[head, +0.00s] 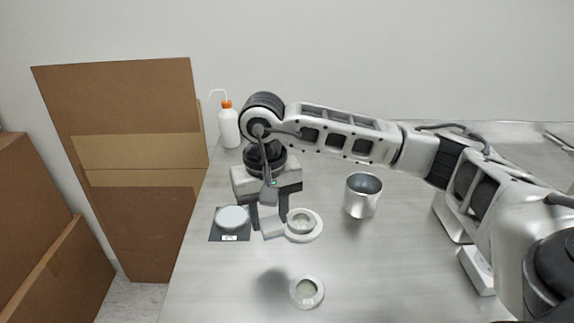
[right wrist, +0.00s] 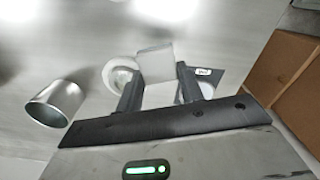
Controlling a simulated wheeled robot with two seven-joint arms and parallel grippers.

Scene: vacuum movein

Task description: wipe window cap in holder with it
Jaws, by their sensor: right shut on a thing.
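My right gripper (head: 269,211) reaches down over the table, shut on a pale square wipe (head: 271,228). In the right wrist view the wipe (right wrist: 155,62) shows between and beyond the fingertips. Right beside it is a white round holder (head: 317,234) with a grey metallic ring-like cap (head: 301,222) in it. The holder (right wrist: 109,78) is partly hidden by a finger in the wrist view. I cannot tell whether the wipe touches it. A second white ring-shaped piece with a pale centre (head: 307,292) lies nearer the front. My left gripper is not in view.
A dark pad (head: 216,236) with a white disc (head: 231,218) lies left of the gripper. A metal cup (head: 361,198) stands to the right. A wash bottle (head: 229,126) with an orange collar stands behind. Cardboard (head: 135,165) stands beyond the left edge.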

